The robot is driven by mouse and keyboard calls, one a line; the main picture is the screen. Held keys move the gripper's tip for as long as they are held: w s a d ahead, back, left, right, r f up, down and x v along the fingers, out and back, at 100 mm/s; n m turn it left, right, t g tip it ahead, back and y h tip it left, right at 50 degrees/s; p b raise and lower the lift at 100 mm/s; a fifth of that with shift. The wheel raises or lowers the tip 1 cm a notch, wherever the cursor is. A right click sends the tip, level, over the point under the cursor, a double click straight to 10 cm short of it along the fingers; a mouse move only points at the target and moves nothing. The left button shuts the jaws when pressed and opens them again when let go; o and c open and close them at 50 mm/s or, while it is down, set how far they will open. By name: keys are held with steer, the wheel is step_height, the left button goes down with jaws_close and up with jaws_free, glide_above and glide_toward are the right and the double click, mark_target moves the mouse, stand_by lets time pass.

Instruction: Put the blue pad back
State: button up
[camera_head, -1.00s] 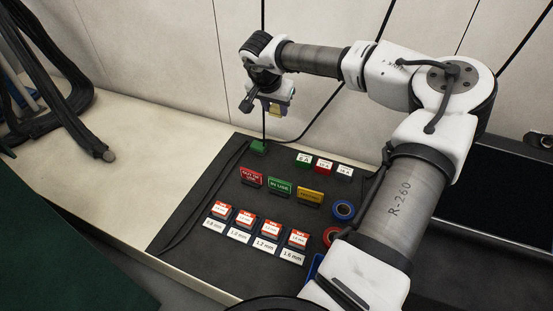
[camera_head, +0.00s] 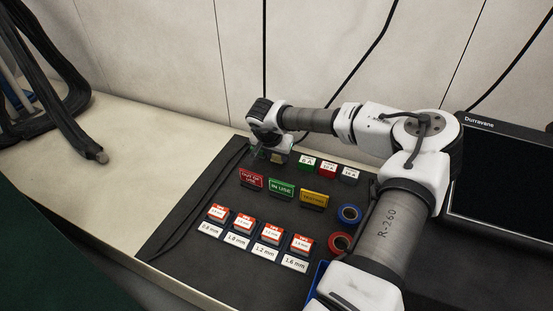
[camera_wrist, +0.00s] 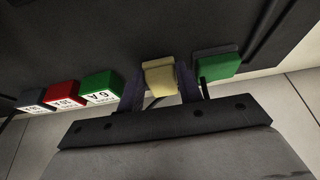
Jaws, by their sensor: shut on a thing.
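In the head view my gripper (camera_head: 270,154) is low over the back left of the dark mat (camera_head: 185,215), and the block shows only as a small pale patch. I cannot tell whether the block touches the mat. A green pad (camera_wrist: 217,67) on a dark base stands close to the right of the block in the wrist view, apart from it. I cannot make out a blue pad.
A green block (camera_wrist: 101,87), a red block (camera_wrist: 63,95) and a dark block (camera_wrist: 33,99) stand in line with the held block. Standing signs (camera_head: 281,188), labelled orange-and-white boxes (camera_head: 244,219) and blue and red tape rolls (camera_head: 349,214) lie nearer on the mat.

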steer(key=shift+f, duration=0.3)
steer(key=shift+f, duration=0.15)
steer(key=o, duration=0.9)
steer(key=p+v, duration=0.4)
steer(key=v, duration=0.8)
steer(key=shift+s+r, duration=0.1)
steer(key=shift+r, duration=0.15)
steer(key=shift+d, duration=0.1)
